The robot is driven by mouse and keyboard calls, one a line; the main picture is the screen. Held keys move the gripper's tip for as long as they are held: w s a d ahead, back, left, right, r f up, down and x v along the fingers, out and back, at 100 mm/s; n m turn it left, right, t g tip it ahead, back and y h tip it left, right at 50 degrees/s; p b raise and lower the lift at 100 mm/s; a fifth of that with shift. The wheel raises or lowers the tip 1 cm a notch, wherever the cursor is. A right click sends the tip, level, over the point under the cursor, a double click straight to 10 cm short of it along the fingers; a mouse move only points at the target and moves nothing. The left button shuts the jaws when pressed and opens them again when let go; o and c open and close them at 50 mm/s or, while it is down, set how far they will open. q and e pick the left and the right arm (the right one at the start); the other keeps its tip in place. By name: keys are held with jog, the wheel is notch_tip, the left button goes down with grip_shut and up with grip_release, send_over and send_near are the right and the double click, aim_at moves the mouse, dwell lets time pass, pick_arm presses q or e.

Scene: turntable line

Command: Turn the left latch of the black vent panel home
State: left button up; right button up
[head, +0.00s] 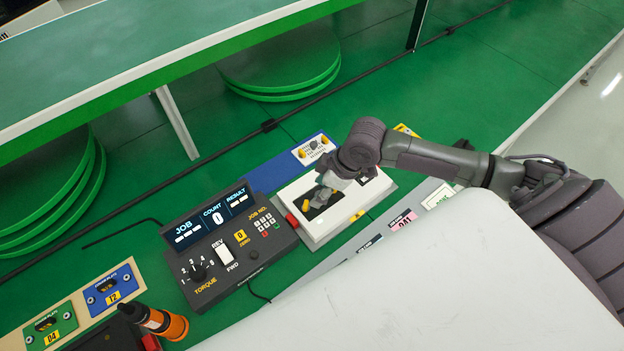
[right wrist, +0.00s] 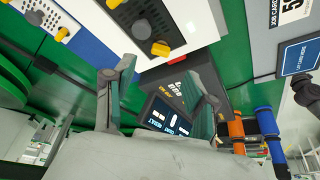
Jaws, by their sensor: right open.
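The black vent panel (head: 318,203) sits in a white unit (head: 345,212) on the green bench, partly hidden by my right gripper in the head view. The right wrist view shows this panel (right wrist: 145,18) at the top, with a yellow latch (right wrist: 160,48) at its near edge and another yellow latch (right wrist: 116,3) at the picture's upper edge. In the head view a yellow latch (head: 304,205) shows at its left. My right gripper (right wrist: 160,66) is open and empty, its fingers apart; in the head view it hangs over the panel (head: 328,184). My left gripper is out of view.
A black console (head: 232,247) with a lit display stands left of the white unit. A blue base with a white vent panel (head: 313,148) lies behind it. Blue (head: 110,290) and green (head: 48,326) plates and an orange-handled tool (head: 166,322) are at lower left. A white surface fills the front.

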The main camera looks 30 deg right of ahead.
aim_at(306, 204)
jog(key=shift+v, duration=2.2)
jog(key=shift+a+f, duration=0.1)
jog(key=c, duration=0.3)
jog(key=shift+w+a+f+n+b, duration=0.1)
jog(key=shift+w+a+n+b, duration=0.1)
jog(key=shift+n+b, duration=0.3)
jog(key=shift+c, duration=0.3)
jog(key=w+a+r+n+g+h+b, duration=0.3)
jog(key=n+b, duration=0.5)
jog(key=n, duration=0.9)
notch_tip(306, 204, down, 14)
jog(key=shift+a+r, duration=0.1)
jog(key=shift+a, duration=0.1)
grip_shut()
